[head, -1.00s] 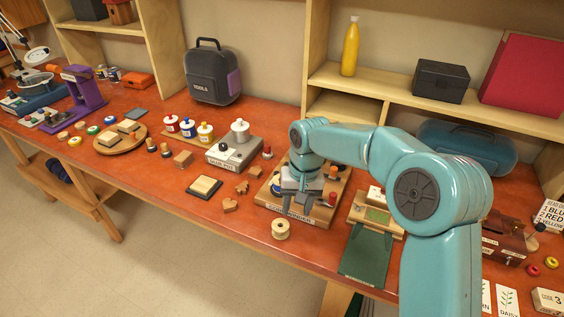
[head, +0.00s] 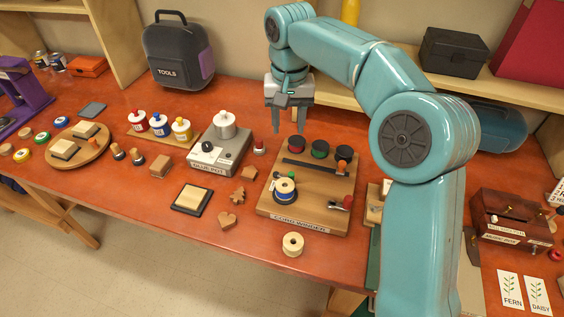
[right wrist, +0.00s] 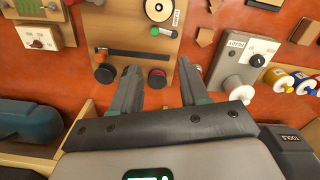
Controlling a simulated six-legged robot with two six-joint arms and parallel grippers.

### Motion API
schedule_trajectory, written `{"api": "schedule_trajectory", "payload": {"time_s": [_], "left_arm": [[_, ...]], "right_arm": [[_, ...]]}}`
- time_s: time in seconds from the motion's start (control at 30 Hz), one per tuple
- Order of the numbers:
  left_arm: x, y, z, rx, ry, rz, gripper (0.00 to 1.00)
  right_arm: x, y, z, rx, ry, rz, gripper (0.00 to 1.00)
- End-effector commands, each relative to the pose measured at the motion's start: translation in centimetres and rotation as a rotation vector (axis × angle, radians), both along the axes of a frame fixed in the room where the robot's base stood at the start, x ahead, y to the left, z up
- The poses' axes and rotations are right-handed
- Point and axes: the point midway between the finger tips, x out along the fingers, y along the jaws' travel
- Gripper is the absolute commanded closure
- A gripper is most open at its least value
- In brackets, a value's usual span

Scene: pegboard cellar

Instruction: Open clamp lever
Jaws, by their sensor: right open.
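The wooden cord winder board (head: 262,205) lies on the bench. It bears a blue-and-white spool (head: 285,190), with a small green-and-orange piece (head: 290,176) behind it; this piece also shows in the right wrist view (right wrist: 158,32). A red-handled lever (head: 342,203) on a metal mount sits at the board's front right. I cannot tell which of these is the clamp lever. A dark bar (head: 310,167) has an orange knob at its right end. My right gripper (head: 289,127) is open and empty above the board's back edge, touching nothing. My left gripper is not in view.
A grey glue pot station (head: 222,148) is to the left, and a brown box (head: 510,220) to the right. A shelf stands behind.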

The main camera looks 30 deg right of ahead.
Motion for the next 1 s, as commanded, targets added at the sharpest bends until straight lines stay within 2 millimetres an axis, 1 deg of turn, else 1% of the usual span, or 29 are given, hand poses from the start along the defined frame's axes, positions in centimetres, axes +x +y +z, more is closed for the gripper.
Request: {"api": "schedule_trajectory", "payload": {"time_s": [0.07, 0.17, 0.27, 0.4, 0.6, 0.7, 0.83, 1.0], "left_arm": [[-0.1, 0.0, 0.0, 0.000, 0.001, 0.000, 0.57], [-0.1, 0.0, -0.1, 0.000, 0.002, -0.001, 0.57], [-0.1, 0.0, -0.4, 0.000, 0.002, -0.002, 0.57], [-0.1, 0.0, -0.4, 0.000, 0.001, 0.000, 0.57], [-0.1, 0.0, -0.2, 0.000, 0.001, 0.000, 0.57], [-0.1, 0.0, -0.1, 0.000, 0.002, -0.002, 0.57], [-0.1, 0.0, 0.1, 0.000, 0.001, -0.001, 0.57], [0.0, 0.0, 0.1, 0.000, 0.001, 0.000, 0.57]], "right_arm": [[-0.5, -0.2, 0.1, -0.002, -0.001, -0.004, 0.56], [-0.8, -0.3, -1.0, -0.002, 0.002, -0.006, 0.56], [-1.1, -0.3, -2.8, -0.001, 0.004, -0.007, 0.56], [-1.4, -0.3, -6.2, 0.000, 0.005, -0.007, 0.56], [-1.4, -0.4, -10.8, -0.001, 0.004, -0.008, 0.56], [-1.3, -0.4, -12.8, 0.000, 0.004, -0.007, 0.56], [-1.1, -0.4, -14.7, -0.001, 0.002, -0.006, 0.56], [-1.0, -0.4, -15.9, -0.002, 0.001, -0.006, 0.56]]}}
